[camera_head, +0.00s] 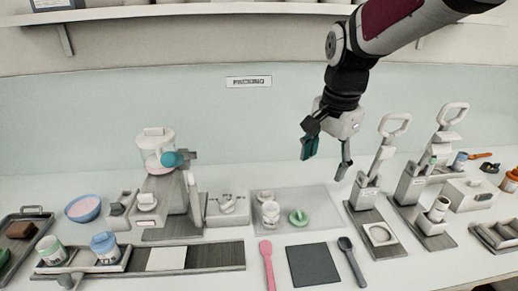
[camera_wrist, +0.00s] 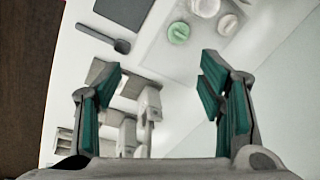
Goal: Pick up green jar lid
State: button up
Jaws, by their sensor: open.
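The green jar lid (camera_head: 298,217) lies on a pale translucent mat (camera_head: 328,227) on the counter, just right of a white jar (camera_head: 270,213). In the wrist view the green jar lid (camera_wrist: 178,32) shows near the top, ahead of the fingers and apart from them. My gripper (camera_head: 326,162) hangs above the counter, up and to the right of the lid. Its two teal-padded fingers are spread wide with nothing between them, as the wrist view of my gripper (camera_wrist: 160,95) also shows.
Two lever presses (camera_head: 368,190) (camera_head: 412,185) stand right of the mat. A dark square pad (camera_head: 313,265), a pink spatula (camera_head: 267,264) and a dark spoon (camera_head: 352,262) lie in front. A mill with a clear hopper (camera_head: 158,150) stands left. A shelf (camera_head: 200,12) runs above.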

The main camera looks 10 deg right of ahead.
jog(key=w+f+m+g+b, duration=0.2)
jog(key=w+f+m, duration=0.4)
jog(key=w+f, duration=0.6)
send_over(300, 213)
jog(key=f, duration=0.8)
jog(key=shift+w+d+f, duration=0.15)
jog(key=shift+w+f, duration=0.2)
jog(key=shift+f, duration=0.05)
jog(key=f, duration=0.1)
jog(key=f+p, duration=0.1)
jog(key=f, duration=0.3)
jog(key=shift+s+a, duration=0.2)
jog(key=shift+s, duration=0.1)
jog(key=shift+f, duration=0.5)
jog(key=c, duration=0.6)
